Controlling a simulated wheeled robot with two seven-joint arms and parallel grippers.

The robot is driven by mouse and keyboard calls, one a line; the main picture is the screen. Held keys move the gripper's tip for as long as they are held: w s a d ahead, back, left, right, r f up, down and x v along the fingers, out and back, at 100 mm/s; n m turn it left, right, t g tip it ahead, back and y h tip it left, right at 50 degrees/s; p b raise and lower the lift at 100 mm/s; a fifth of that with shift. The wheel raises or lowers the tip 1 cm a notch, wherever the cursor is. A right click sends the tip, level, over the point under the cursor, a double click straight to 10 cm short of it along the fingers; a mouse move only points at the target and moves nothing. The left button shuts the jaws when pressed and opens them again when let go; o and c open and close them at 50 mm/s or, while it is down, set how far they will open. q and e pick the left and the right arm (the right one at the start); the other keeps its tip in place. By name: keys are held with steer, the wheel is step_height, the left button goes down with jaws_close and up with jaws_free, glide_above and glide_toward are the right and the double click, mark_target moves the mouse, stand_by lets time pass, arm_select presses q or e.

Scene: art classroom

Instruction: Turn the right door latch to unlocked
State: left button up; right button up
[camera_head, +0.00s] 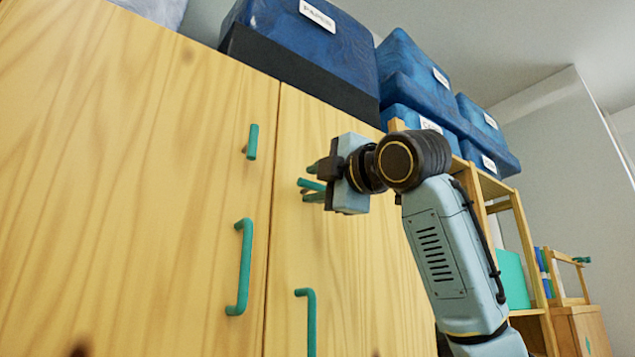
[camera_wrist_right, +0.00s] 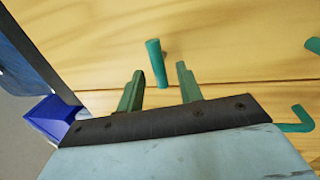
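The right door latch (camera_head: 309,184) is a small teal bar on the right wooden door, lying nearly sideways in the head view. My right gripper (camera_head: 313,181) is at this latch, with one green finger above it and one below. In the right wrist view a teal bar (camera_wrist_right: 156,62), which looks like this latch, shows between the two open fingers (camera_wrist_right: 160,84), with a gap on each side. Its pivot is hidden. The left door latch (camera_head: 252,142) is upright on the left door. My left gripper is not in view.
Teal pull handles stick out below the latches, on the left door (camera_head: 243,268) and the right door (camera_head: 309,320). Blue bins (camera_head: 305,50) stand on top of the cabinet. A wooden shelf (camera_head: 522,245) is at the right, beyond my right arm.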

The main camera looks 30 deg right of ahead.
steer(key=shift+s+f+b, duration=0.15)
steer(key=shift+s+b, duration=0.2)
steer(key=shift+s, duration=0.15)
steer(key=b+v, duration=0.4)
steer(key=v, duration=0.8)
steer(key=shift+s, duration=0.2)
